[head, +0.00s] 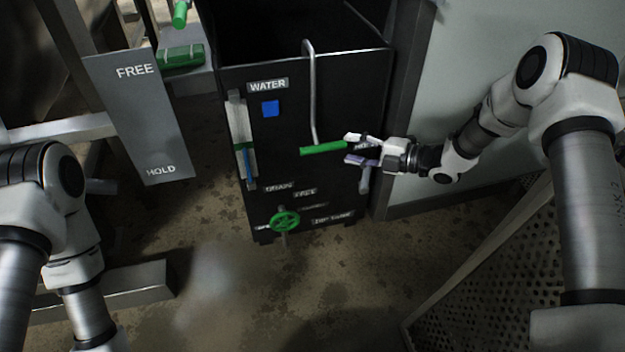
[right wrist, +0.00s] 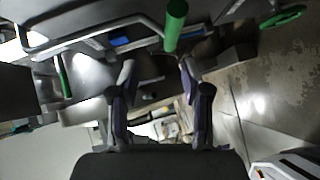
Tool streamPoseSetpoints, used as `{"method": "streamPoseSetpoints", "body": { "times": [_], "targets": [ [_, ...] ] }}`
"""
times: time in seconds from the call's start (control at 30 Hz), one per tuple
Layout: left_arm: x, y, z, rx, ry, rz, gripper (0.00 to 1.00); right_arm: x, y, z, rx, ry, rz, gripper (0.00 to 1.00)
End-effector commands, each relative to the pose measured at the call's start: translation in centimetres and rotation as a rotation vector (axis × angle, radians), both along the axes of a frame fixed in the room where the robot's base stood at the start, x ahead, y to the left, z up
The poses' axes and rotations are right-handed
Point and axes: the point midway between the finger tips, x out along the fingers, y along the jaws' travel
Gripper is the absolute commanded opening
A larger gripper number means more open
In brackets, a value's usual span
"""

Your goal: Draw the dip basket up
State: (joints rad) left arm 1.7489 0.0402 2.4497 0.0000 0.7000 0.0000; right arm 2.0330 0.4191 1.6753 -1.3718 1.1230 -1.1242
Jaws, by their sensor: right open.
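The black dip tank (head: 320,90) stands in the middle of the head view. A grey bent rod (head: 312,95) hooks over its rim and runs down its front to a green grip (head: 323,148). The basket itself cannot be made out in the dark tank. My right gripper (head: 349,149) is open at the right end of the green grip, its fingers above and below that end. In the right wrist view the green grip (right wrist: 175,26) lies between and just beyond my open fingertips (right wrist: 158,68). My left gripper is outside the frames.
A green valve wheel (head: 285,220) sits low on the tank front. A FREE/HOLD plate (head: 138,115) stands at left. A perforated metal panel (head: 500,270) is at lower right. The floor before the tank is clear.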

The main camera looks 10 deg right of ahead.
Motion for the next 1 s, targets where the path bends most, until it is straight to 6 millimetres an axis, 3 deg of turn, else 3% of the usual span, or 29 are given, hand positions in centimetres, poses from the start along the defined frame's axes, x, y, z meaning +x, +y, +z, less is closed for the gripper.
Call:
{"method": "streamPoseSetpoints", "body": {
  "times": [0.03, 0.13, 0.33, 0.7, 1.0],
  "targets": [
    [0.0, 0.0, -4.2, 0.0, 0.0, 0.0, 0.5, 0.6, -1.0, -2.9, 0.006, -0.027, -0.019, 0.47],
    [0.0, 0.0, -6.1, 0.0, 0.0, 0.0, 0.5, 1.0, -1.8, -3.3, 0.016, -0.05, -0.038, 0.47],
    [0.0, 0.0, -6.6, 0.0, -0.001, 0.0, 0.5, 1.7, -1.2, -3.0, 0.016, -0.059, -0.037, 0.47],
    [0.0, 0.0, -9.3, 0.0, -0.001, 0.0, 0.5, 5.9, 3.5, -3.9, 0.018, -0.057, -0.039, 0.47],
    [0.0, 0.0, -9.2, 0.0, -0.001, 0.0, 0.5, 6.4, 3.9, -3.7, 0.02, -0.054, -0.04, 0.47]
  ]
}}
